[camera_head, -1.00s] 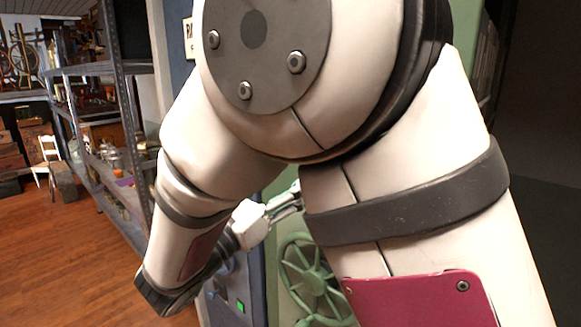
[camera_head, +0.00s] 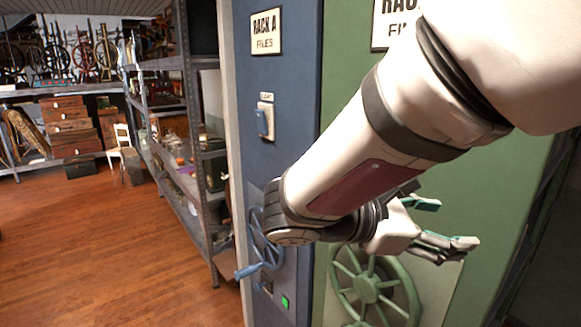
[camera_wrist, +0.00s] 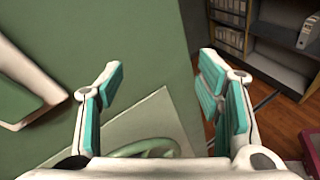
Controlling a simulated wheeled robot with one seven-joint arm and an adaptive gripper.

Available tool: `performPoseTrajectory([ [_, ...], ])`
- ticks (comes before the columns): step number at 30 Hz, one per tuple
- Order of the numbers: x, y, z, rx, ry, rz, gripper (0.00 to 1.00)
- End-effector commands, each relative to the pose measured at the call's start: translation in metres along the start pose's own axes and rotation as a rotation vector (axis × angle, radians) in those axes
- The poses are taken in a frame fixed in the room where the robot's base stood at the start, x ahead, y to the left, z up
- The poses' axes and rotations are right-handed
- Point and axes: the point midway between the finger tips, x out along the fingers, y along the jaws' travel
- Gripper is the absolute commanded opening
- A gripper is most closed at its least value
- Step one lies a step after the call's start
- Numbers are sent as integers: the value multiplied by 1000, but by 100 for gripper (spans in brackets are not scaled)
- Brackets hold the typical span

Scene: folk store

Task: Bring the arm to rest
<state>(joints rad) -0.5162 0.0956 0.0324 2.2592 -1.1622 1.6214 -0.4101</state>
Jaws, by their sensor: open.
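My gripper (camera_head: 438,222) is open and empty in the head view, pointing right in front of the green panel. Its two teal-padded fingers are spread wide in the wrist view (camera_wrist: 160,88), with nothing between them but the green surface behind. My arm crosses the head view from the upper right down to the elbow-like joint at the middle, then folds back to the gripper. Whether the gripper touches the panel cannot be told.
A green handwheel (camera_head: 372,290) is below my gripper; it also shows in the wrist view (camera_wrist: 145,148). A blue panel (camera_head: 285,110) with a small blue handwheel (camera_head: 262,240) stands left of it. Grey shelving (camera_head: 188,150) is further left. The wooden floor (camera_head: 110,255) there is clear.

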Motion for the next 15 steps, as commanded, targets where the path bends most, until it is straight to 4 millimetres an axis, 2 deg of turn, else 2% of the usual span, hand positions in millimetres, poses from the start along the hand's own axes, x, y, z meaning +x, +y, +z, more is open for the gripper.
performPoseTrajectory([
  [1, 14, -20, 2, 85, 79, -84, 60],
  [3, 24, -47, -1, 201, 189, -194, 60],
  [7, 26, -89, -13, 447, 388, -388, 60],
  [11, 14, -116, -27, 724, 578, -565, 60],
  [15, -9, -124, -38, 1045, 772, -731, 60],
])
